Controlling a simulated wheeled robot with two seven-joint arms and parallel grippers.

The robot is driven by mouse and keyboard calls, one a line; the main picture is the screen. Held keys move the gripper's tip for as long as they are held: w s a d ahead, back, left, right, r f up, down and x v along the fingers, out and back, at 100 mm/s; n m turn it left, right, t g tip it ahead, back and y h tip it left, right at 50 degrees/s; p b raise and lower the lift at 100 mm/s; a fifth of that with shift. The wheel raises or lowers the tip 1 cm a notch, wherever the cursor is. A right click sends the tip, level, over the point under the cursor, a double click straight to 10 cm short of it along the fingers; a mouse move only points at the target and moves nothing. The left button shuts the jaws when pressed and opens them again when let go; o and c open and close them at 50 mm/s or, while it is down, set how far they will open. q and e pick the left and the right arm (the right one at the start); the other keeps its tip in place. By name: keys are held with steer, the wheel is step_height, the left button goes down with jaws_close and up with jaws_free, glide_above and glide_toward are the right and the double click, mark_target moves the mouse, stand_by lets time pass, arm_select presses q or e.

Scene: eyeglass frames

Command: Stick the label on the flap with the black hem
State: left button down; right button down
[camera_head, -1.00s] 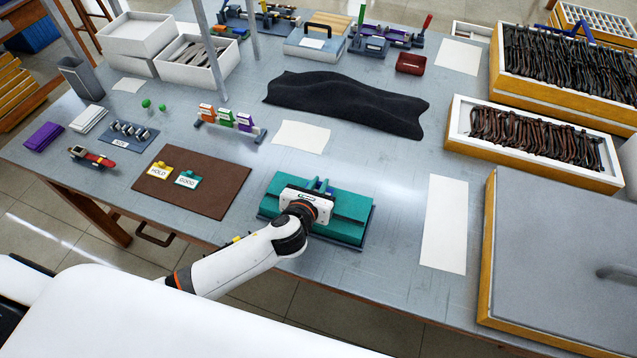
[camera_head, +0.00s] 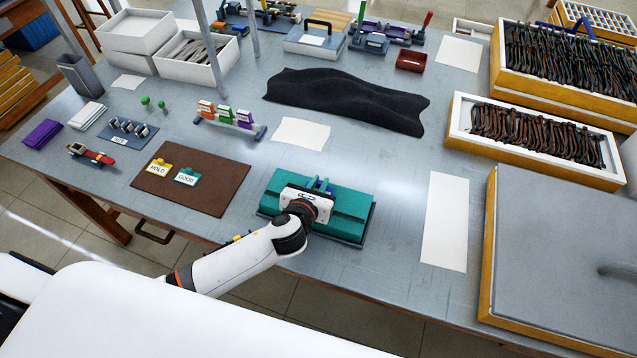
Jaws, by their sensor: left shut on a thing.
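A teal case or pouch (camera_head: 348,203) lies on a dark tray (camera_head: 366,232) at the table's front edge. A thin dark band (camera_head: 347,218), perhaps the black hem, runs along its top. My left gripper (camera_head: 319,186) is over the middle of the case, shut on what looks like a teal flap; its body hides the grip. A yellow HOLD label (camera_head: 158,168) and a teal GOOD label (camera_head: 187,177) lie on the brown mat (camera_head: 214,196) to the left. My right gripper is not in view.
Coloured tags on a rack (camera_head: 228,117) stand behind the mat. A black cloth (camera_head: 345,100) lies further back. White sheets lie behind and to the right (camera_head: 446,222) of the case. A large grey-topped box (camera_head: 560,250) fills the right front.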

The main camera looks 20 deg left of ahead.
arm_select(q)
steer(key=shift+f+b, duration=0.4)
steer(key=shift+f, duration=0.3)
steer(key=c, duration=1.3)
jaws_free()
steer(key=shift+p+v, duration=0.8)
steer(key=shift+v, duration=0.25)
steer(key=shift+p+v, duration=1.45)
steer(key=shift+v, duration=1.05)
